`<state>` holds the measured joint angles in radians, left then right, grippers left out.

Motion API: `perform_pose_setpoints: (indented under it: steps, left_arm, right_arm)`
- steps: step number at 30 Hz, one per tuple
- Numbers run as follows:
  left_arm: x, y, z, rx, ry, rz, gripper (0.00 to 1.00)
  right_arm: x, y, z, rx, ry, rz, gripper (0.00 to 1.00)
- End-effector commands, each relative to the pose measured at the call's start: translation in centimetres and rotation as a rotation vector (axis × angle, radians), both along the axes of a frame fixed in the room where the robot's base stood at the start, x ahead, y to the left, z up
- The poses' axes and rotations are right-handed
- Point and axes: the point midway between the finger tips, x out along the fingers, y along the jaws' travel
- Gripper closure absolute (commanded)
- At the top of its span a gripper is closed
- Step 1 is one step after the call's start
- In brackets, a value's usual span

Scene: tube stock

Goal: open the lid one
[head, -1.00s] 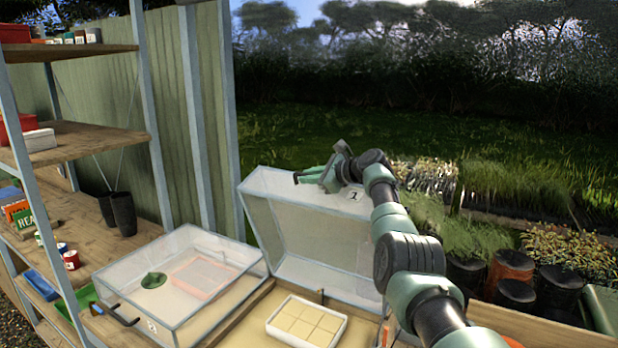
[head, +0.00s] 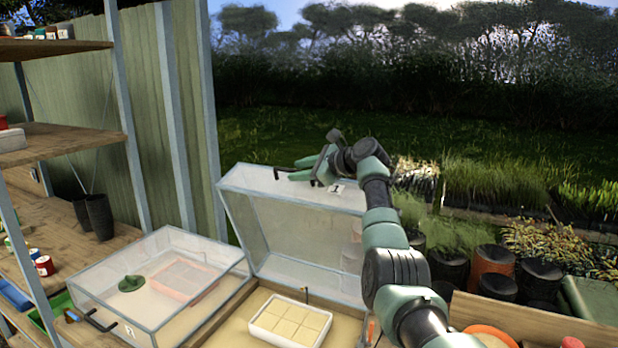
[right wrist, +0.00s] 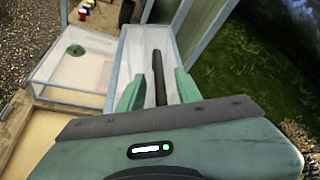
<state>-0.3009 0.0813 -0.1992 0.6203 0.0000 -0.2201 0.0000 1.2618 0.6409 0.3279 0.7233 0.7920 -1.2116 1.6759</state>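A clear lid (head: 300,235) with a pale frame stands raised, tilted up at the back of a wooden cold frame. It carries a small number tag (head: 337,188), which looks like a 1. Its dark handle (head: 284,168) is at the top edge; a dark bar (right wrist: 158,75) also shows in the right wrist view. My right gripper (head: 303,174) is at that top edge. Its fingers (right wrist: 157,92) are apart on both sides of the bar, with gaps visible. A second clear lid (head: 190,265) to the left is closed. My left gripper is not in view.
A white tray (head: 255,328) with square blocks sits in the open compartment. A green item (head: 131,283) lies under the closed lid. Shelving (head: 60,142) stands at the left. Black and terracotta pots (head: 492,272) stand at the right.

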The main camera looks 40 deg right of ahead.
Motion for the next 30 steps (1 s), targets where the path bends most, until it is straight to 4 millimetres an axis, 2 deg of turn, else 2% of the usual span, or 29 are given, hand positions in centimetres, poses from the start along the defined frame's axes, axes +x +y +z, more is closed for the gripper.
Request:
perform_pose_setpoints:
  steps: [1, 4, 9, 30]
  left_arm:
    - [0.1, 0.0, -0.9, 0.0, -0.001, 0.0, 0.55]
    - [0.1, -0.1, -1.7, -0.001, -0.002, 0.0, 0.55]
    - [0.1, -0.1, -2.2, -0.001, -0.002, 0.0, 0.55]
    - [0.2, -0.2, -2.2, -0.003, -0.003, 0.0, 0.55]
  right_arm:
    - [-0.7, -0.2, -0.2, -0.005, -0.002, -0.002, 0.66]
    - [-2.1, -0.5, 0.3, -0.003, -0.002, -0.004, 0.66]
    - [-3.4, -0.7, 0.9, -0.001, 0.001, -0.002, 0.66]
    - [-3.6, -0.7, 1.2, 0.0, 0.002, -0.001, 0.66]
